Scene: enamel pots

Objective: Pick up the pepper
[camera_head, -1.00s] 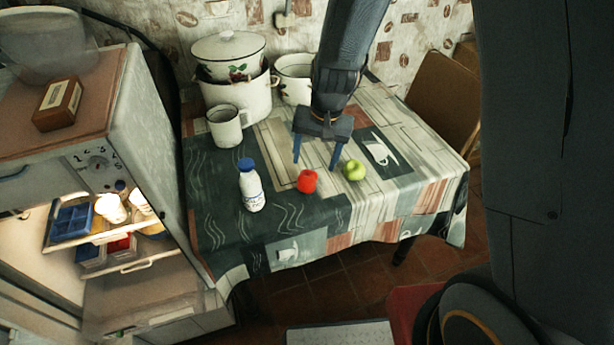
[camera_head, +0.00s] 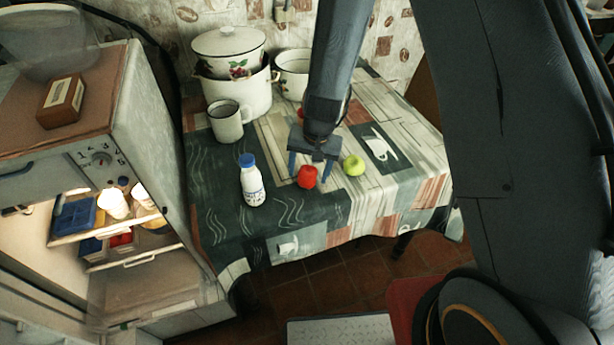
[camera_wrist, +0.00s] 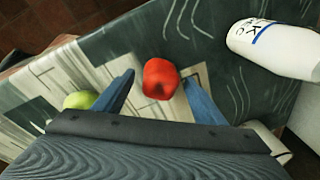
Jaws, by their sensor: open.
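The red pepper (camera_head: 307,177) stands on the patterned tablecloth, between a white bottle and a green apple. My gripper (camera_head: 308,178) is open just above and behind it, with its fingers pointing down. In the wrist view the pepper (camera_wrist: 160,78) shows between and a little beyond the two open fingers of my gripper (camera_wrist: 162,88). I cannot tell whether either finger touches it.
The white bottle with a blue cap (camera_head: 252,180) stands left of the pepper, and the green apple (camera_head: 354,165) lies close on its right. A white mug (camera_head: 228,122) and enamel pots (camera_head: 240,95) stand behind. The open fridge (camera_head: 150,150) is at left.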

